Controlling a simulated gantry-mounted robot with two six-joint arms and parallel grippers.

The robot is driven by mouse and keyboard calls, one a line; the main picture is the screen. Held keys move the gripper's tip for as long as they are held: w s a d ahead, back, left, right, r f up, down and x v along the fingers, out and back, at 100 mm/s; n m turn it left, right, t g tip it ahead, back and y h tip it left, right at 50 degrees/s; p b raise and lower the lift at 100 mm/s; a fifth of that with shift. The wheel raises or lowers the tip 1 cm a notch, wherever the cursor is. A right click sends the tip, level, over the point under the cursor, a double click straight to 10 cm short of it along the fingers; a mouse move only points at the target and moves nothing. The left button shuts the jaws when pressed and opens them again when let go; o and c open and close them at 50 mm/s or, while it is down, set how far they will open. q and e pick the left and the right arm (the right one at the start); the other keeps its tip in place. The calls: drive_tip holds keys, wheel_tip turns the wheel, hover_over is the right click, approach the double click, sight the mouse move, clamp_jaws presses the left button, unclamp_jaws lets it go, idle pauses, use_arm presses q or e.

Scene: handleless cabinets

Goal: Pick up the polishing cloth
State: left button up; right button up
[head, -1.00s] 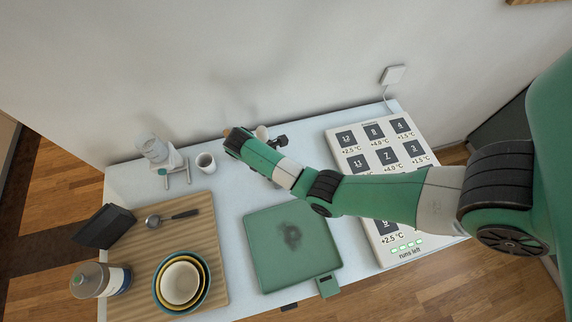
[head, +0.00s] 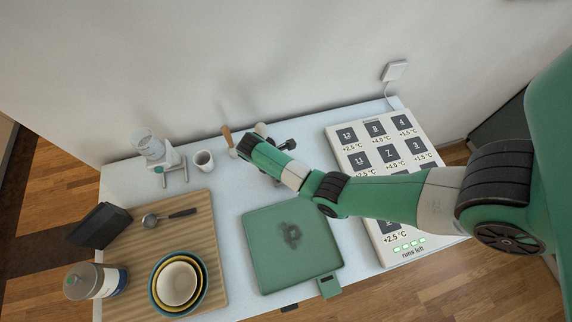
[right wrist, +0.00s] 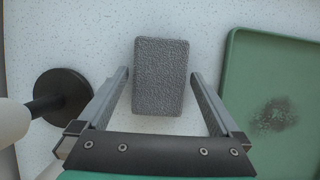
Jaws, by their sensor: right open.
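A grey, rough-textured rectangular pad, which I take for the polishing cloth (right wrist: 161,84), lies flat on the speckled white table top in the right wrist view. My right gripper (right wrist: 161,73) is open, with one finger on each side of the cloth in that view. The cloth's near end reaches between the fingers, and I see gaps at both sides. I cannot tell the fingers' height above the table. In the head view my right arm covers most of that spot, and the fingertips are hidden. My left gripper is not in view.
A green tray (head: 270,262) with a dark smudge lies beside the cloth. A black disc-shaped tool (right wrist: 62,96) is on the other side.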

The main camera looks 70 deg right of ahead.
drive_tip(key=shift+f, duration=0.2)
idle(0.3)
drive_tip(key=c, duration=1.1)
drive_tip(key=shift+r, duration=0.1)
